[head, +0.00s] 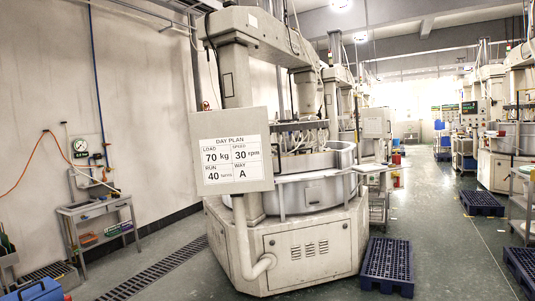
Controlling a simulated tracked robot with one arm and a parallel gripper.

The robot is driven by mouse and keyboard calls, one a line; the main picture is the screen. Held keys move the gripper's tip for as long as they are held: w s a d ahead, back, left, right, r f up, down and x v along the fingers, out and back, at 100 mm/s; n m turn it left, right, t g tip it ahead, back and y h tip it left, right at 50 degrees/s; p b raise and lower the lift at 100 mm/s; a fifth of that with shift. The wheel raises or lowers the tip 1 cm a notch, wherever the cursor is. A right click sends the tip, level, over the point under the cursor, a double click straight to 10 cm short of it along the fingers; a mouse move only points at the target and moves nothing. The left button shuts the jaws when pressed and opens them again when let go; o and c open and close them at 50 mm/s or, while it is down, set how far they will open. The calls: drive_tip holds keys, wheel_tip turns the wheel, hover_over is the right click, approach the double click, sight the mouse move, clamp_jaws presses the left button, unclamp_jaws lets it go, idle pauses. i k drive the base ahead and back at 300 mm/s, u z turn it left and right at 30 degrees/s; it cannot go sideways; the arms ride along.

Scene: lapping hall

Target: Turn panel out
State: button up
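A pale panel (231,186) hangs at the front left of a large lapping machine (308,245). It carries a white sheet headed DAY PLAN, with load 70 kg, speed 30 rpm, run 40 and way A. The sheet faces me and is readable. The panel stands in front of the machine's grey column and partly covers the left side of the round drum (310,192). How the panel is mounted is hidden behind it. My gripper is not visible in the head view.
A blue pallet (388,264) lies right of the machine's base. A small grey cart (95,208) stands by the left wall, under a gauge and hoses. A floor grating (155,270) runs along the left. A blue box (38,290) is at bottom left. The right aisle has open floor.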

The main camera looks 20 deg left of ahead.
sight(232, 149)
drive_tip(key=z, duration=0.55)
drive_tip(key=i, duration=2.85)
drive_tip(key=u, duration=1.2)
drive_tip(key=i, duration=0.75)
drive_tip(key=u, duration=0.55)
drive_tip(key=k, duration=0.9)
drive_tip(key=u, duration=0.2)
drive_tip(key=i, duration=0.95)
drive_tip(key=z, duration=0.1)
